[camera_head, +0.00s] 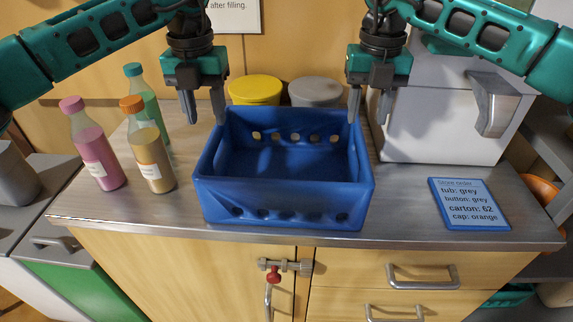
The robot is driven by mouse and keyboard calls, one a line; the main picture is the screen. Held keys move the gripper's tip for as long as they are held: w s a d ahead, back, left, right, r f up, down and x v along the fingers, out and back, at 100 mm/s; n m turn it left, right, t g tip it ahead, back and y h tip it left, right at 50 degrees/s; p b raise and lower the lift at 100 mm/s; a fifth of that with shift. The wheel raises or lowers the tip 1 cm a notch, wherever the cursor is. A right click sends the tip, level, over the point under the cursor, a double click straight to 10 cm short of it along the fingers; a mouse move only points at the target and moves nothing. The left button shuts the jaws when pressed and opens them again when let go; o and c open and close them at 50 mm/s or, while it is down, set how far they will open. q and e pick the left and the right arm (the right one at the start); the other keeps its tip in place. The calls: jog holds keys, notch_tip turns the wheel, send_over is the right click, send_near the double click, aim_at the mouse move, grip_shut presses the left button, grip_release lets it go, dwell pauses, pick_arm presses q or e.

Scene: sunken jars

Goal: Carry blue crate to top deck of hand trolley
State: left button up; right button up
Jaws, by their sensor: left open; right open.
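The blue crate (286,205) stands upright on the metal counter top, close to its front edge, and looks empty. My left gripper (205,108) is open, fingers pointing down, above and beside the crate's back left corner. My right gripper (369,106) is open, fingers pointing down, at the crate's back right corner. Neither gripper visibly holds anything; I cannot tell whether the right fingers touch the crate wall. I cannot make out a hand trolley in this view.
Several bottles, including a pink one (97,155) and an orange-capped one (150,155), stand left of the crate. Yellow (254,90) and grey (315,92) tubs stand behind it. A white machine (440,125) and an order card (468,203) are right. Counter (400,225) is clear beside the card.

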aim_at(215, 158)
pick_arm(q)
notch_tip(215, 158, down, 11)
jog(key=shift+f, duration=0.2)
pick_arm(e)
notch_tip(215, 158, down, 11)
jog(key=shift+f, duration=0.2)
pick_arm(q)
jog(key=shift+c, duration=0.2)
pick_arm(e)
jog(key=shift+c, duration=0.2)
pick_arm(q)
grip_shut()
pick_arm(e)
grip_shut()
